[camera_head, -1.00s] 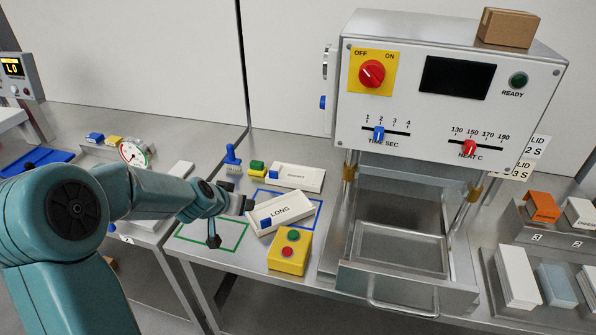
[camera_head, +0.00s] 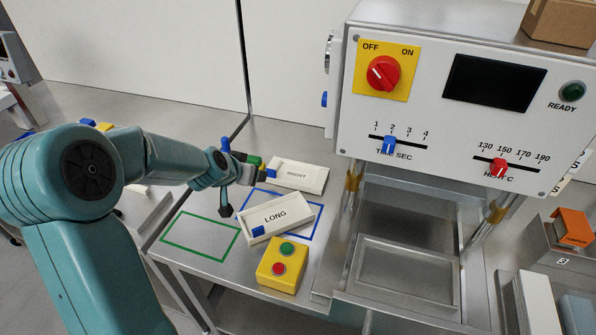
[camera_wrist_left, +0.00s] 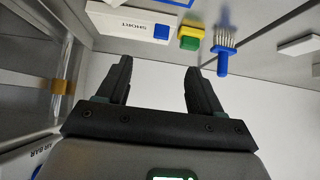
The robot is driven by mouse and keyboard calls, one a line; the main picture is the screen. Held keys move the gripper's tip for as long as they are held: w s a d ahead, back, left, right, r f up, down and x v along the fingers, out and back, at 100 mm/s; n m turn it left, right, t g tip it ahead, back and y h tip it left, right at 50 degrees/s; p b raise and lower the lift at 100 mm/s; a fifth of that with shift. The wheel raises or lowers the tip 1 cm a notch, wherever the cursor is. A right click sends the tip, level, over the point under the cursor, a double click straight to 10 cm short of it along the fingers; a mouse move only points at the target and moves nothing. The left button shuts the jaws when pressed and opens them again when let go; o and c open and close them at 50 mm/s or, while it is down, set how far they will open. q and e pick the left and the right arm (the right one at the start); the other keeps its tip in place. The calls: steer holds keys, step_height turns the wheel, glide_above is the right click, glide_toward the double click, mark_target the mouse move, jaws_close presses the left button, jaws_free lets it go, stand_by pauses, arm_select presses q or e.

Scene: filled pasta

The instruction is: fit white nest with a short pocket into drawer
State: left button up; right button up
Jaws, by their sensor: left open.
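The white nest marked SHORT (camera_head: 310,178), with a blue tab, lies at the back of the left bench; it also shows in the left wrist view (camera_wrist_left: 112,22). A second white nest, marked LONG (camera_head: 289,223), lies skewed across the blue outline in front of it. The metal drawer (camera_head: 362,290) under the machine is pulled out, with an empty rectangular recess. My left gripper (camera_head: 250,176) is above the bench near the left end of the SHORT nest. Its fingers (camera_wrist_left: 157,75) are apart with nothing between them. My right gripper is not in view.
A yellow box (camera_head: 267,262) with green and red buttons stands in front of the LONG nest. A green-and-yellow block (camera_wrist_left: 190,38) and a blue brush (camera_wrist_left: 223,58) are beside the SHORT nest. The green outline (camera_head: 180,247) is empty. The machine stands right.

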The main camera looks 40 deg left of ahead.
arm_select(q)
steer(key=b, duration=0.1)
glide_toward(270, 174)
steer(key=shift+x, duration=1.1)
steer(key=x, duration=0.6)
steer(key=shift+s+r, duration=0.15)
steer(key=shift+r, duration=0.05)
steer(key=shift+s+d+r, duration=0.1)
steer(key=shift+s+d, duration=0.05)
steer(key=shift+c, duration=1.2)
jaws_close()
